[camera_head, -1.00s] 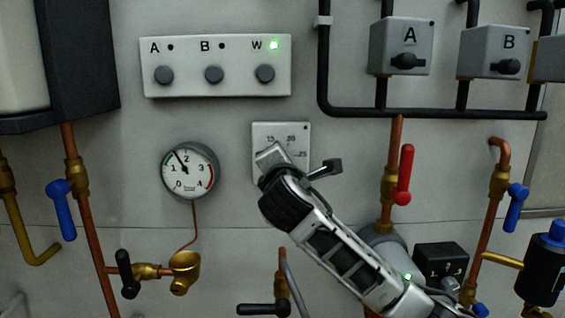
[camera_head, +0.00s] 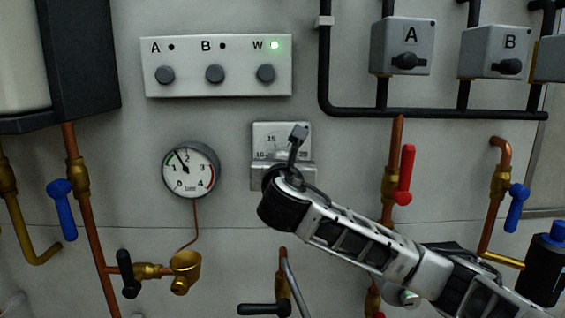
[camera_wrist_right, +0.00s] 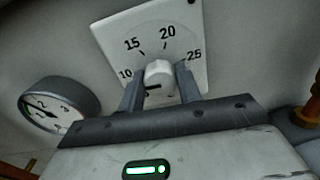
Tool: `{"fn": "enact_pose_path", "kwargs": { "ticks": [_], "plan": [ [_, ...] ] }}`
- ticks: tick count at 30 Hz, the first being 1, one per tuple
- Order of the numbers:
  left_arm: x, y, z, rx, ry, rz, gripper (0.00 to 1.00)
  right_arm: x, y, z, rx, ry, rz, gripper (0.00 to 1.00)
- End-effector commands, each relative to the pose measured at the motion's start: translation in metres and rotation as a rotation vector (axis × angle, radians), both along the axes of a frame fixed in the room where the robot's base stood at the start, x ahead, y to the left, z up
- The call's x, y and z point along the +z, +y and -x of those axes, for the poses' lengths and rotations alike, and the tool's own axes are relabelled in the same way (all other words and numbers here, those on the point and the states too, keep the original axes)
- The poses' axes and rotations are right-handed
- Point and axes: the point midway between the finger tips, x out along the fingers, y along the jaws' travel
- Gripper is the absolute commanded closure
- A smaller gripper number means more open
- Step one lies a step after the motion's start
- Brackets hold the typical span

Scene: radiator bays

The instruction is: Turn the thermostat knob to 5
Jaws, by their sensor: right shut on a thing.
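The thermostat is a pale square plate (camera_head: 267,129) on the wall with a printed number scale; 10 and 15 can be read in the head view. In the right wrist view the plate (camera_wrist_right: 185,20) shows 10, 15, 20 and 25. My right gripper (camera_wrist_right: 158,88) is shut on the knob, one finger on each side. In the head view my right gripper (camera_head: 283,174) covers the knob and the plate's lower part. My left gripper is not in view.
A pressure gauge (camera_head: 190,170) hangs left of the thermostat. A panel with three grey buttons (camera_head: 218,66) is above. A red-handled valve (camera_head: 404,174) stands right, close above my forearm. A black lever (camera_head: 264,309) is below. Bare wall lies between gauge and thermostat.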

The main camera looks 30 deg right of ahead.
Motion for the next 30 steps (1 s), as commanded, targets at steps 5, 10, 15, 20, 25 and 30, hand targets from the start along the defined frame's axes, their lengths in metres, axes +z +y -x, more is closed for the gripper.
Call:
{"fn": "enact_pose_path", "kwargs": {
  "ticks": [5,10,15,20,25,30],
  "plan": [
    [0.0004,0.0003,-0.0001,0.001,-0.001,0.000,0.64,0.0005,-0.0008,-0.0001,-0.004,0.088,0.145,0.89],
    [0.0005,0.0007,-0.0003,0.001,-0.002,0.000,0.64,0.0006,-0.0003,-0.0004,-0.003,0.171,0.281,0.89],
    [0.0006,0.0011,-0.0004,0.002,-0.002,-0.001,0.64,0.0001,0.0001,-0.0005,-0.003,0.254,0.414,0.89],
    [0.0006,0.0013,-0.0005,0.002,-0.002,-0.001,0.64,0.0001,0.0002,-0.0006,-0.003,0.321,0.526,0.89],
    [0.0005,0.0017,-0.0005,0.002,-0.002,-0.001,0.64,0.0000,0.0003,-0.0007,-0.003,0.379,0.619,0.89],
    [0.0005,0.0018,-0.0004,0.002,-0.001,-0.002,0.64,-0.0004,0.0006,-0.0008,-0.003,0.420,0.684,0.89]
  ]
}}
